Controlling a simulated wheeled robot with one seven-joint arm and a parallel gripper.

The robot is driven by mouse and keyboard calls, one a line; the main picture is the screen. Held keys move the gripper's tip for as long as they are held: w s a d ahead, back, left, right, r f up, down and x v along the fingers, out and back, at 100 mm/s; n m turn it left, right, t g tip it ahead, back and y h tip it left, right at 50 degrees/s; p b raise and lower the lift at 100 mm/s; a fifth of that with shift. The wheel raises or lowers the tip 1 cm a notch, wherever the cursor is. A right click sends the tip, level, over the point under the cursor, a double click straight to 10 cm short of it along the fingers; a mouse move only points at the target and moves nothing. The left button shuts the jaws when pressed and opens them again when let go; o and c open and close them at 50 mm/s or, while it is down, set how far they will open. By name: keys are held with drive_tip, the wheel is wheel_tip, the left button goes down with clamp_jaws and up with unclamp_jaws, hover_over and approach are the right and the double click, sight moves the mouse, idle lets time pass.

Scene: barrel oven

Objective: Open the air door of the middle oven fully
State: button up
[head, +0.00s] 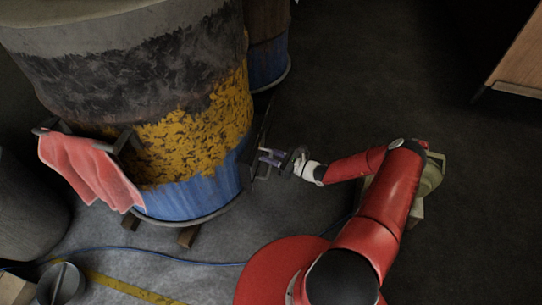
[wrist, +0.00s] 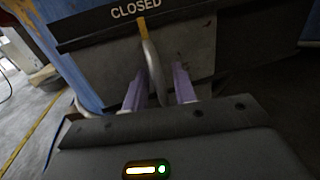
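The middle oven (head: 195,140) is a large barrel with grey, flaking yellow and blue bands. Its air door (wrist: 205,50) is a dark grey plate low on the blue band, below a dark strip lettered CLOSED (wrist: 135,9). A yellow mark (wrist: 148,24) points up at the strip, above a curved grey handle (wrist: 154,70). My gripper (wrist: 162,82) has its two purple fingers apart, one on each side of the handle; the left finger is very close to it, and I cannot tell whether they touch. In the head view my gripper (head: 270,156) is at the barrel's right side.
A red cloth (head: 85,168) hangs on a rail at the barrel's front left. Another barrel (head: 268,50) stands behind, and a dark one (head: 28,205) at left. A metal bucket (head: 62,284) and a blue hose (head: 185,261) are on the floor.

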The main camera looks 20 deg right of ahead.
clamp_jaws()
